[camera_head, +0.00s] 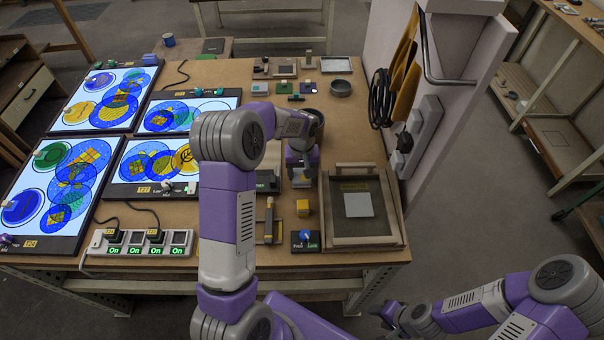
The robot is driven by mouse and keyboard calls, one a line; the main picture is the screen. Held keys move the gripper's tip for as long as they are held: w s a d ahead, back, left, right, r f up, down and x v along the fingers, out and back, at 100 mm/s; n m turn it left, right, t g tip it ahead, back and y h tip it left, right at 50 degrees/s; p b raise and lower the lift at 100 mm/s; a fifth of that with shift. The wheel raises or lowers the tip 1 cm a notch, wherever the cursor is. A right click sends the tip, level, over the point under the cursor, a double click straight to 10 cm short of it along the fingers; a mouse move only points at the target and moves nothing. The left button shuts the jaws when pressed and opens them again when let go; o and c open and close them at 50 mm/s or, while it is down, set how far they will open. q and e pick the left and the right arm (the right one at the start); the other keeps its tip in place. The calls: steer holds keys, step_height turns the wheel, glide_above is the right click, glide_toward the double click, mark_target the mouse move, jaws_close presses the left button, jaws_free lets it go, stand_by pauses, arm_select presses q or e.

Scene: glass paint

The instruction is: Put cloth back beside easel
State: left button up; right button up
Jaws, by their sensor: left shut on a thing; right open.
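My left arm reaches over the middle of the bench. Its gripper (299,172) points down just left of a wooden framed board and is shut on a small pale thing (285,184), mostly hidden by the fingers; I cannot tell for sure that it is the cloth. The framed board (387,215), which may be the easel, lies at the bench's right front with a light grey square (358,204) on it. My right gripper (384,316) is open and empty, low in front of the bench, away from the objects.
Several lit panels with coloured circles (62,180) fill the bench's left side. A switch strip (140,243), a yellow block (302,208) and a blue-knob box (305,240) stand near the front. A pale upright panel (455,90) borders the right.

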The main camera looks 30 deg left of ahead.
mark_target(302, 174)
arm_select(q)
steer(key=shift+w+f, duration=0.1)
steer(key=shift+f, duration=0.3)
steer(key=shift+f, duration=0.15)
steer(key=o, duration=0.7)
steer(key=shift+o, duration=0.2)
steer(key=shift+r, duration=0.55)
step_height(302, 174, up, 11)
steer(key=p, duration=0.1)
steer(key=shift+r+p, duration=0.2)
steer(key=shift+p, duration=0.15)
